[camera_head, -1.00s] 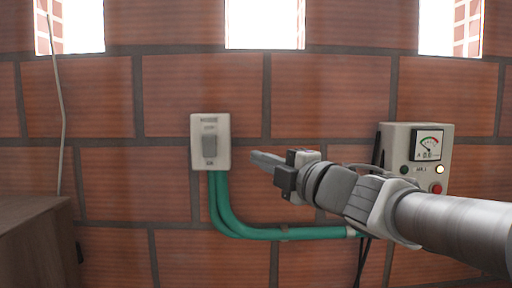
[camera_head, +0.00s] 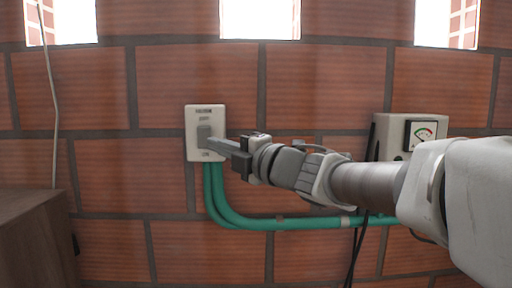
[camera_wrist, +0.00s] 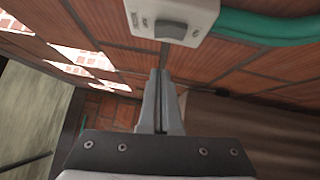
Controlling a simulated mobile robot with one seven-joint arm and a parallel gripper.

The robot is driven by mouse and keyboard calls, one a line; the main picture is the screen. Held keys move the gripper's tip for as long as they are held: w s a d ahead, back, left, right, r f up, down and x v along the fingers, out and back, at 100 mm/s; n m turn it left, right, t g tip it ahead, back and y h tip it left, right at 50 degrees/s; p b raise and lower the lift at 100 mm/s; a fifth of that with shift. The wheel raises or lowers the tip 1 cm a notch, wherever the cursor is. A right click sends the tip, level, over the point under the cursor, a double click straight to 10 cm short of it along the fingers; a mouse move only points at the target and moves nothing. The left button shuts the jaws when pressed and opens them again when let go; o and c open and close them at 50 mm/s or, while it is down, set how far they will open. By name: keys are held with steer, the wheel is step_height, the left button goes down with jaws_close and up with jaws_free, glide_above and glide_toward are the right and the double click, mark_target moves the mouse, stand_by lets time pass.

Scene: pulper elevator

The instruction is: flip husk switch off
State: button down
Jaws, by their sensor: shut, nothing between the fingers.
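The husk switch is a pale wall plate (camera_head: 191,113) with a grey rocker (camera_head: 203,132) in its middle and small lettering above and below. It is mounted on the brick wall. In the wrist view the switch plate (camera_wrist: 201,14) is at the top, with the grey rocker (camera_wrist: 170,28) facing down. My gripper (camera_head: 213,144) is shut and empty. In the head view its fingertips overlap the lower right of the rocker; I cannot tell whether they touch it. In the wrist view the shut fingertips (camera_wrist: 159,73) show below the rocker, with a gap in the picture.
Green conduit (camera_head: 290,223) runs from below the switch to the right. A meter box (camera_head: 392,130) on the right is partly hidden by my arm. A brown wooden cabinet (camera_head: 35,240) stands at lower left. A thin cord (camera_head: 51,90) hangs at left.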

mark_target(199, 133)
steer(key=shift+w+a+r+p, duration=0.2)
steer(key=shift+w+a, duration=0.35)
steer(key=shift+w, duration=0.55)
steer(key=shift+w+a+r+p, duration=0.1)
steer(key=shift+w+a+p, duration=0.15)
steer(key=shift+w+a, duration=0.6)
steer(key=shift+w+a+r+p, duration=0.15)
steer(key=shift+w+a+p, duration=0.1)
steer(key=shift+w, duration=1.15)
steer(key=shift+r, duration=0.1)
steer(key=p, duration=0.2)
steer(key=shift+w+r+p, duration=0.25)
steer(key=shift+r+p, duration=0.05)
steer(key=shift+p, duration=0.1)
steer(key=shift+f+b, duration=0.3)
steer(key=shift+b, duration=0.1)
steer(key=shift+s, duration=0.15)
